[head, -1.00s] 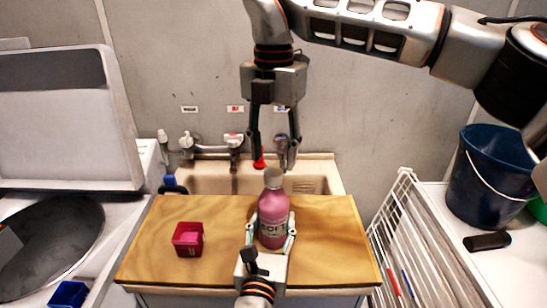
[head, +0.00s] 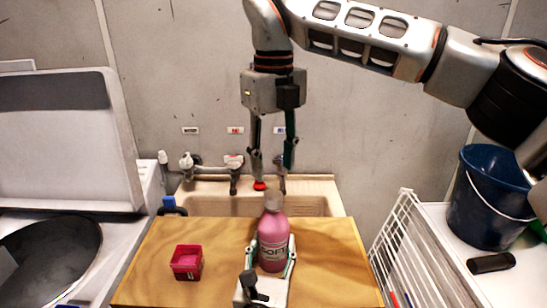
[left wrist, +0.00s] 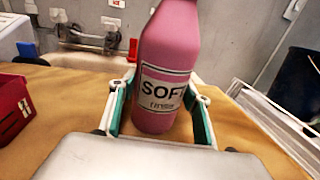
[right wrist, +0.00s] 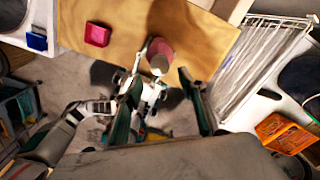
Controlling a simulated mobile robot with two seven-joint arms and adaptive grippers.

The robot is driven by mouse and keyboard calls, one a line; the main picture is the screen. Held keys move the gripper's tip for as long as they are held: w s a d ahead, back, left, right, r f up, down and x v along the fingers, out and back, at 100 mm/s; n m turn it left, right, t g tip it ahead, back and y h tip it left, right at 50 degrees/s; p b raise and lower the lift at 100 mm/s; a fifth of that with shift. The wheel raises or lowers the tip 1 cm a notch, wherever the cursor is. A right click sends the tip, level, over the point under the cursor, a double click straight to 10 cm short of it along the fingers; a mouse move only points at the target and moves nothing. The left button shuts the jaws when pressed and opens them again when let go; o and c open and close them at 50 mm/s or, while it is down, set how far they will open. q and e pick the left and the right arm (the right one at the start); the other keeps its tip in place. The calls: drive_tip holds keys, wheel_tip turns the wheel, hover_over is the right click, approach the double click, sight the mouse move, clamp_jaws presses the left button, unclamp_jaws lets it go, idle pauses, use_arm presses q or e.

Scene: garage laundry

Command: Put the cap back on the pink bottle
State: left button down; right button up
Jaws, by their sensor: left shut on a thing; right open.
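The pink bottle (head: 273,245) stands upright on the wooden board (head: 200,245), its "SOFT" label towards me in the left wrist view (left wrist: 166,60). My left gripper (head: 271,262) is shut around its lower body, a finger on each side. A pale grey-beige cap-like piece (head: 273,201) tops the neck; it also shows from above in the right wrist view (right wrist: 159,64). Whether it is seated or screwed down, I cannot tell. My right gripper (head: 272,172) is open and empty, pointing down above the bottle top, apart from it. No other cap shows.
A small red box (head: 187,262) sits on the board left of the bottle. A sink (head: 225,204) with taps lies behind the board. A white wire rack (head: 400,245) and a blue bucket (head: 488,200) stand at the right. The board's left half is mostly clear.

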sight(273, 194)
drive_tip(key=shift+r+n, duration=0.3)
drive_tip(key=shift+n, duration=0.8)
drive_tip(key=shift+f, duration=0.1)
drive_tip(key=shift+f, duration=3.95)
drive_tip(key=c, duration=1.2)
drive_tip(key=shift+o, duration=0.2)
drive_tip(key=o, duration=1.3)
drive_tip(key=shift+o, duration=0.2)
